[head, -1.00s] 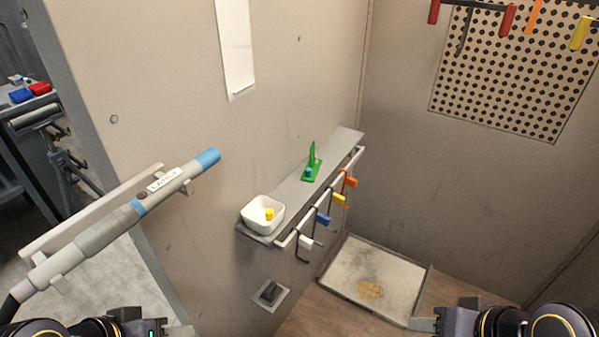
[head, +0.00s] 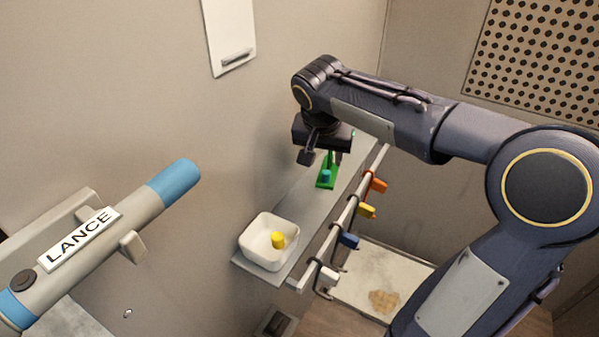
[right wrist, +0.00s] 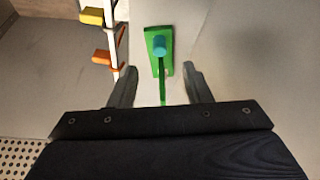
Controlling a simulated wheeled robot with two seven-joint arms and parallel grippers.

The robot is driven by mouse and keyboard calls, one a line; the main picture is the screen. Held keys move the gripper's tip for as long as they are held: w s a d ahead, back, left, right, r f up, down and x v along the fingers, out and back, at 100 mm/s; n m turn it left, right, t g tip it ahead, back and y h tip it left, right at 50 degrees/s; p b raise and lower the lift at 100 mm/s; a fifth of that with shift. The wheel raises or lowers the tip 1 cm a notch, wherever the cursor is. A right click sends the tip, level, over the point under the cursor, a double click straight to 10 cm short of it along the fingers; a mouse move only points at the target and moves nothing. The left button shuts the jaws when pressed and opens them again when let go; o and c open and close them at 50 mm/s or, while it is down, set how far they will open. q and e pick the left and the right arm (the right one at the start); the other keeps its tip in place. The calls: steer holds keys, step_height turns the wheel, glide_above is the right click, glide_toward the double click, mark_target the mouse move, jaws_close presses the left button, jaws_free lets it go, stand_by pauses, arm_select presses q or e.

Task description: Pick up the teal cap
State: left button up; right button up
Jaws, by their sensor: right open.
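The teal cap (head: 326,175) is on a green stand (head: 333,183) on the grey wall shelf. In the right wrist view the cap (right wrist: 159,46) is near the top middle, on the green stand (right wrist: 150,33), ahead of the fingertips. My right gripper (head: 322,158) is above the stand, pointing down, and partly hides its upright part. In the right wrist view its two fingers (right wrist: 160,70) are apart, with the green upright between them and nothing gripped. My left gripper is not in view.
A white bowl (head: 252,257) holding a yellow cap (head: 278,240) stands at the shelf's near end. A white rail (head: 342,228) with coloured hooks runs along the shelf's right edge. The lance (head: 100,240) is mounted at the left. The wall is close beside the shelf.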

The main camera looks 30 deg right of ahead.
mark_target(326, 171)
steer(key=x, duration=0.7)
steer(key=shift+w+d+f, duration=0.15)
steer(key=shift+d+f, duration=0.05)
jaws_close()
steer(key=shift+r, duration=0.1)
steer(key=shift+r, duration=0.55)
step_height(326, 171, up, 2)
steer(key=shift+a+r, duration=0.15)
steer(key=shift+r, duration=0.1)
steer(key=s+a+r, duration=0.7)
steer(key=s+r, duration=0.2)
steer(key=s, duration=0.3)
steer(key=shift+a, duration=0.15)
steer(key=shift+r, duration=0.15)
